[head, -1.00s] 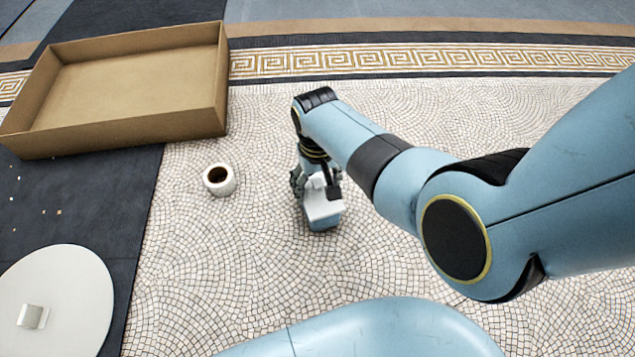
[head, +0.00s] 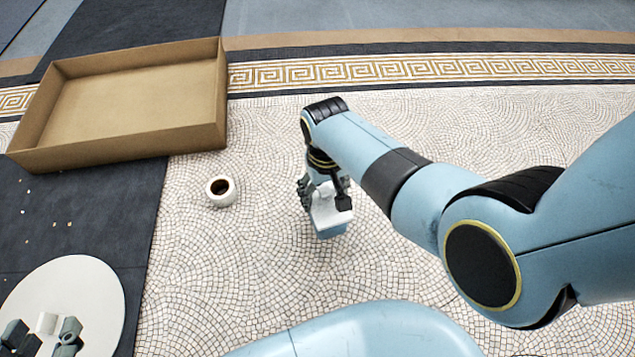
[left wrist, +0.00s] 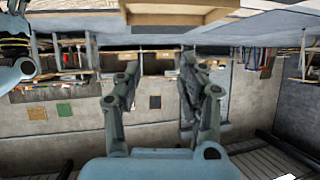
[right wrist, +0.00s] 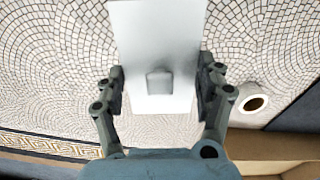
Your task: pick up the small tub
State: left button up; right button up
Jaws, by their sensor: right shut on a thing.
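The small tub (head: 331,229) is a blue box with a white top, on the mosaic floor near the middle of the head view. My right gripper (head: 327,196) comes down over it from above and is shut on it. In the right wrist view its white top (right wrist: 158,35), with a small raised block, lies between the two fingers (right wrist: 161,92). Whether its base touches the floor is hard to tell. My left gripper (head: 42,338) shows at the bottom left of the head view. In the left wrist view its fingers (left wrist: 155,75) are apart with nothing between them.
A small white round pot (head: 221,198) with a dark inside stands left of the tub. A large open brown tray (head: 120,145) lies at the upper left. A white round disc (head: 98,290) with a small block (head: 47,322) is at the lower left.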

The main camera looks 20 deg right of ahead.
jog(key=shift+s+d+r+p, duration=0.3)
jog(key=shift+s+r+p, duration=0.15)
jog(key=shift+r, duration=0.1)
jog(key=shift+s+d+r+p, duration=0.25)
jog(key=shift+s+r+p, duration=0.15)
jog(key=shift+r, duration=0.15)
jog(key=s+r+p, duration=0.1)
jog(key=s+d+p, duration=0.1)
jog(key=shift+s+d+r, duration=0.2)
jog(key=shift+s+r, duration=0.1)
jog(key=shift+r, duration=0.05)
jog(key=shift+s+d+r+p, duration=0.35)
jog(key=shift+s+p, duration=0.2)
jog(key=shift+s, duration=0.1)
jog(key=shift+s+d+r+p, duration=0.3)
jog(key=shift+s+p, duration=0.2)
jog(key=shift+s, duration=0.1)
pick_arm(q)
jog(key=s+r+g, duration=0.3)
jog(key=r+g, duration=0.4)
jog(key=g, duration=0.2)
jog(key=shift+s+a+y, duration=0.15)
jog(key=shift+a+y, duration=0.15)
pick_arm(e)
jog(key=shift+s, duration=0.3)
jog(key=shift+r, duration=0.15)
